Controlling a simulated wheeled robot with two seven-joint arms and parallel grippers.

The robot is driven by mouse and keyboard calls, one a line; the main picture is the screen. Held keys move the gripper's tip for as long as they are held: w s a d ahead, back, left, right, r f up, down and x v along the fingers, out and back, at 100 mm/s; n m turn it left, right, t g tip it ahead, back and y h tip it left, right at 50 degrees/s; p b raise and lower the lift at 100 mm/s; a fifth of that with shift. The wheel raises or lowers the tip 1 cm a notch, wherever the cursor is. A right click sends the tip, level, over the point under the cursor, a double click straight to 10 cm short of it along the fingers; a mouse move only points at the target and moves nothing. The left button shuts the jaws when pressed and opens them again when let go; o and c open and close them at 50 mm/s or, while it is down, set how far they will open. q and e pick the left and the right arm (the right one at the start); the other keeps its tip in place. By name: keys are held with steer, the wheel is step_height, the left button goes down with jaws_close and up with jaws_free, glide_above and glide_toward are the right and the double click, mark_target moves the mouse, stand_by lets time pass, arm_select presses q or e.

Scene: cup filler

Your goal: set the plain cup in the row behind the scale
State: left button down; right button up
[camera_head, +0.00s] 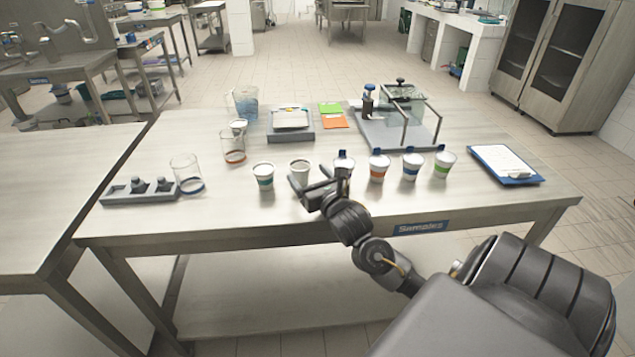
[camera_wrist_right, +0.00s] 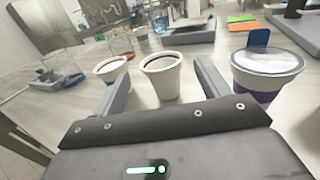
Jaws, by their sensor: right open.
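The plain cup (camera_head: 300,171) is white with no coloured band and stands upright in the front row of cups. In the wrist view the plain cup (camera_wrist_right: 160,76) appears ahead of and between the fingers of my right gripper (camera_wrist_right: 163,88). My right gripper (camera_head: 316,186) is open at the front row, its fingers pointing towards the cup; I cannot tell if either touches it. The scale (camera_head: 290,124) sits farther back and also shows in the wrist view (camera_wrist_right: 189,36). My left gripper is not in view.
A teal-banded cup (camera_head: 263,177) stands left of the plain cup; a lidded purple-banded cup (camera_wrist_right: 264,72) stands right. Orange (camera_head: 378,167), blue (camera_head: 411,166) and green (camera_head: 444,164) banded cups continue the row. Clear containers (camera_head: 187,174) and a weight block (camera_head: 140,191) are left.

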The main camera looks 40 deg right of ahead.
steer(key=v, duration=0.5)
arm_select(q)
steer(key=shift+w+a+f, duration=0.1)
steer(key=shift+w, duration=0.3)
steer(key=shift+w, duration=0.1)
